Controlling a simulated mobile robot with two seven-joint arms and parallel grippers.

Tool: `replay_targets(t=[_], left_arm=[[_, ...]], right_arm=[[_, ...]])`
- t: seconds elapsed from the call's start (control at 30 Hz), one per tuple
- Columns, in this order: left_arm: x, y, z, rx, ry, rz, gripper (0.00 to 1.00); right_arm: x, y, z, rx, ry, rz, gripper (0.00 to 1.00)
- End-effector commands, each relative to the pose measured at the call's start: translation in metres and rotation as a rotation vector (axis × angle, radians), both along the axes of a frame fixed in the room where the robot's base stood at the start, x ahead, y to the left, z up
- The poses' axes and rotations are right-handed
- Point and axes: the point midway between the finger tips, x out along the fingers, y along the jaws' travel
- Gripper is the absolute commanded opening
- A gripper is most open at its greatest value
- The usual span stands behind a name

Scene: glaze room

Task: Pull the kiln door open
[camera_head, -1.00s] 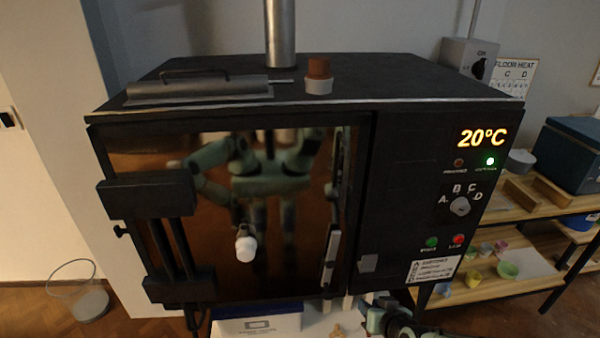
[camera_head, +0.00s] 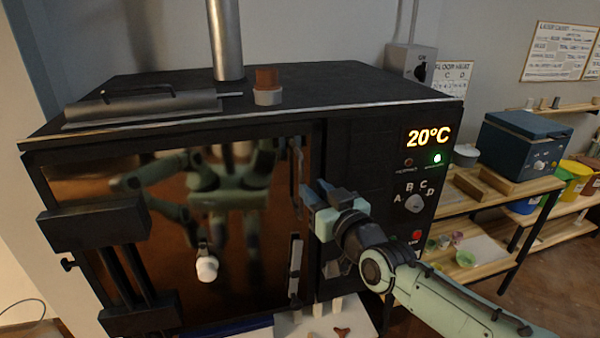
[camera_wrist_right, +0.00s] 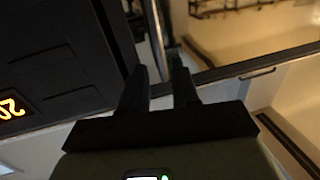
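The black kiln (camera_head: 230,95) fills the middle of the head view. Its shut door (camera_head: 130,190) has a dark, mirror-like front, with black hinge blocks on its left. A vertical metal handle (camera_head: 295,268) runs along the door's right side. My right gripper (camera_head: 314,192) is in front of the kiln, just right of the handle. In the right wrist view its two fingers (camera_wrist_right: 160,85) are apart, with a metal bar (camera_wrist_right: 156,38) showing beyond and between them. I cannot tell whether they touch it. My left gripper shows only as part of the door's reflection.
A white plug (camera_head: 206,268) sticks out of the door's front. The control panel (camera_head: 415,200), with a lit 20°C display, is right of the door. A wooden shelf (camera_head: 495,212) with a blue box (camera_head: 525,145) stands at the right.

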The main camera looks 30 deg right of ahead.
Motion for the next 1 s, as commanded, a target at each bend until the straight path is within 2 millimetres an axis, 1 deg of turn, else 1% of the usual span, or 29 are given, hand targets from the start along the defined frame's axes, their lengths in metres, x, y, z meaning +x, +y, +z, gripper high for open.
replay_targets(t=[0.03,0.1,0.2,0.3,0.47,0.73,0.77,0.8,0.83,0.87,1.0], left_arm=[[0.002,0.0,0.006,0.0,-0.002,0.0,0.0],[0.004,0.0,0.01,0.0,-0.004,0.0,0.0],[0.006,0.0,0.015,0.0,-0.007,0.0,0.0],[0.008,0.0,0.019,0.0,-0.009,0.0,0.0],[0.009,0.0,0.021,0.0,-0.01,0.0,0.0],[0.009,0.0,0.021,0.0,-0.01,0.0,0.0],[0.009,0.0,0.021,0.0,-0.01,0.0,0.0],[0.009,0.0,0.021,0.0,-0.01,0.0,0.0],[0.009,0.0,0.021,0.0,-0.01,0.0,0.0],[0.009,0.0,0.021,0.0,-0.01,0.0,0.0],[0.009,0.0,0.021,0.0,-0.01,0.0,0.0]], right_arm=[[0.012,0.0,0.002,0.0,0.001,0.0,0.3],[0.026,-0.001,0.002,0.0,0.002,0.001,0.3],[0.043,-0.001,0.001,0.0,0.001,0.001,0.3],[0.055,-0.002,0.001,0.0,0.0,0.001,0.3],[0.064,-0.002,0.001,0.0,-0.001,0.0,0.3],[0.066,-0.003,0.0,0.0,-0.001,0.0,0.3],[0.066,-0.003,0.0,0.0,-0.001,0.0,0.27],[0.066,-0.003,0.0,0.0,-0.001,0.0,0.14],[0.066,-0.003,0.0,0.0,-0.001,0.0,0.04],[0.066,-0.003,0.0,0.0,-0.001,0.0,0.0],[0.065,-0.003,0.0,0.0,-0.001,0.0,0.0]])
